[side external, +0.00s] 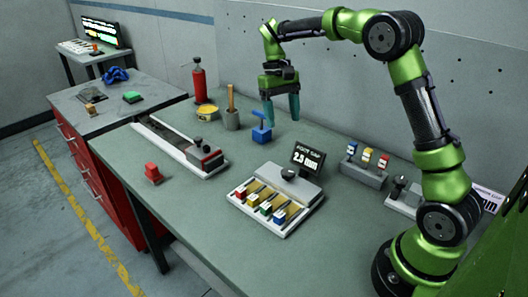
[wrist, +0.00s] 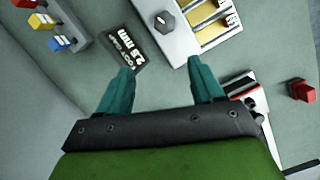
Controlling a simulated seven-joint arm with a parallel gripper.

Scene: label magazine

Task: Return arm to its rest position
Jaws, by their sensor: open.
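My green arm reaches over the green-grey table from the right. My gripper (side external: 281,114) has teal fingers pointing down, spread apart with nothing between them. It hangs above the back part of the table, close in the picture to a blue object with a handle (side external: 262,132). In the wrist view my gripper (wrist: 160,68) also shows its two fingers well apart and empty. A white label magazine (side external: 302,186) with red, yellow, green and blue pieces in its slots stands nearer the front. It shows partly in the wrist view (wrist: 185,42).
A display reading 2.5 mm (side external: 309,158) stands behind the magazine. A rack with coloured pieces (side external: 363,174) is to its right.

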